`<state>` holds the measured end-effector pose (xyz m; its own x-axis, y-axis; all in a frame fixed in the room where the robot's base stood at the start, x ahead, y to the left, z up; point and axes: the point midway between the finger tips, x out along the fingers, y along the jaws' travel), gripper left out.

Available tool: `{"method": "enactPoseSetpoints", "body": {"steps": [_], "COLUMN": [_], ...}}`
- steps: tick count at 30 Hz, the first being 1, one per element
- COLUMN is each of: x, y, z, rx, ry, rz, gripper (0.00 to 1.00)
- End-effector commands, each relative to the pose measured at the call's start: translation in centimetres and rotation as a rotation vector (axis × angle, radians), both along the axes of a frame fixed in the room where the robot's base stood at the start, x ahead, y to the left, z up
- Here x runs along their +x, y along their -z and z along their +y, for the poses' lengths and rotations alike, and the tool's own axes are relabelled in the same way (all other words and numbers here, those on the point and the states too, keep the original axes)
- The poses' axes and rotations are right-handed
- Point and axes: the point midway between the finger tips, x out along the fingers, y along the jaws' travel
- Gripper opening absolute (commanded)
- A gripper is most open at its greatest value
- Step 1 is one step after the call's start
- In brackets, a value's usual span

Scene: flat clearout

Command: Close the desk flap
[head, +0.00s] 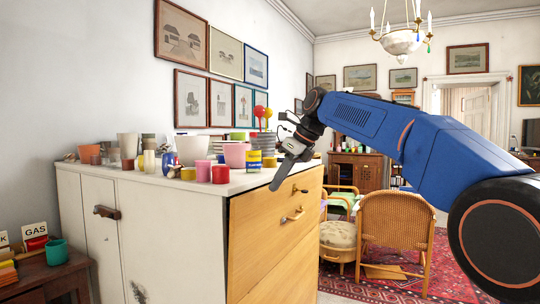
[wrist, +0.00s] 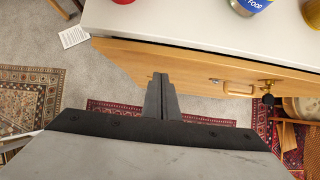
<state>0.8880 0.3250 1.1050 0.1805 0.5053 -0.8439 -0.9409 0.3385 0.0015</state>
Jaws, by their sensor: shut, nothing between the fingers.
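My gripper (head: 274,187) is shut and empty, pointing down at the flap's upper edge. In the wrist view my gripper (wrist: 160,76) overlaps the flap's outer face; I cannot tell whether it touches.
Pots, cups and tins crowd the white cabinet top (head: 150,178), including a red cup (head: 220,174) near its front edge. A wicker chair (head: 394,226) and a round stool (head: 338,236) stand to the right on a red rug (head: 430,265). Bare carpet (wrist: 85,80) lies below.

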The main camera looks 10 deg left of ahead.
Motion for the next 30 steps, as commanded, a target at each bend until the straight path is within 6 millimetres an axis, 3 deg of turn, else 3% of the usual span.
{"method": "enactPoseSetpoints", "body": {"steps": [18, 30], "x": [0.7, 0.7], "y": [-6.9, -8.3], "z": [1.8, 2.1], "rx": [0.002, 0.000], "ry": [0.000, 0.001], "rz": [-0.004, -0.002], "gripper": [0.00, 0.00]}}
